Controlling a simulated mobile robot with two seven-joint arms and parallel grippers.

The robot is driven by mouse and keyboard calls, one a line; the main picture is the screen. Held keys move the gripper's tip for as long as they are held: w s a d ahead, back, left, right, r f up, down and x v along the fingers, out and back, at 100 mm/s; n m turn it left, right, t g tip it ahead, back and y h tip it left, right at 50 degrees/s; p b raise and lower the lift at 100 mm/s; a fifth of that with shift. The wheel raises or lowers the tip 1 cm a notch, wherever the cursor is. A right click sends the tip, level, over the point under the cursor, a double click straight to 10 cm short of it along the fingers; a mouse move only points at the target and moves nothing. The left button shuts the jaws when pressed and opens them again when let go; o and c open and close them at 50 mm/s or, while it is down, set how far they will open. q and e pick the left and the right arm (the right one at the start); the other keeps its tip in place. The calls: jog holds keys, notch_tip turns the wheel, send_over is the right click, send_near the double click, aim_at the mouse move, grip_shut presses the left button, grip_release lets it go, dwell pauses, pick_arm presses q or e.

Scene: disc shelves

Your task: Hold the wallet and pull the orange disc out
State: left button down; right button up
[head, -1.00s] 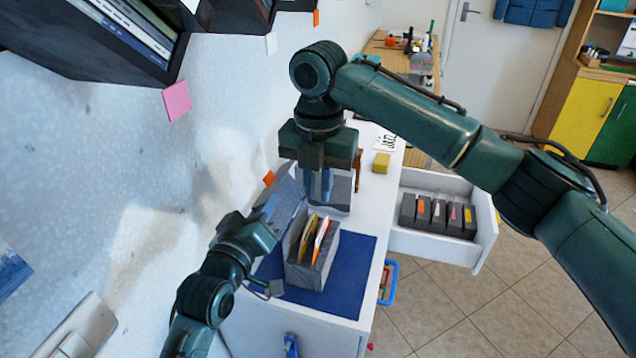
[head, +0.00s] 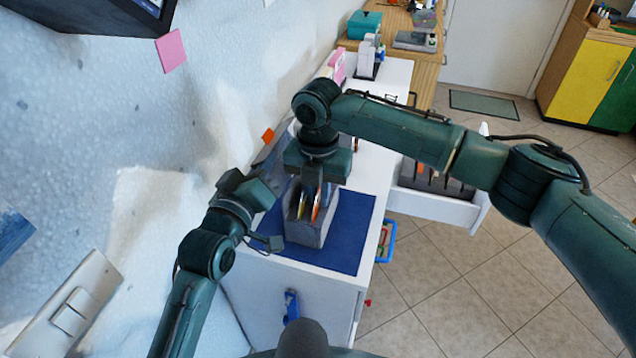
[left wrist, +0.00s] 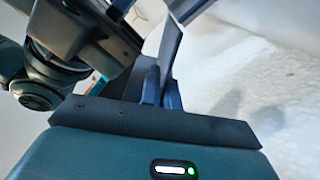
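The wallet is a grey box-like case (head: 305,235), open at the top, on a blue mat (head: 352,232). The orange disc (head: 316,209) stands upright in it at the right, beside a yellow one (head: 300,206) at the left. My right gripper (head: 314,191) points down over the wallet, its fingers overlapping the upper part of the discs. I cannot tell whether they touch the orange disc. My left gripper (head: 273,176) is at the wallet's left back side. In the left wrist view its fingers (left wrist: 160,88) are close together by a thin grey-blue panel; its grip is unclear.
An open white drawer (head: 440,206) with dark cases is right of the white cabinet. The wall with a switch plate (head: 72,312) and a pink note (head: 171,52) is close on the left.

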grip_shut()
jog(key=shift+r, duration=0.15)
jog(key=shift+r, duration=4.85)
pick_arm(q)
jog(key=c, duration=1.6)
grip_release()
jog(key=shift+o, duration=0.2)
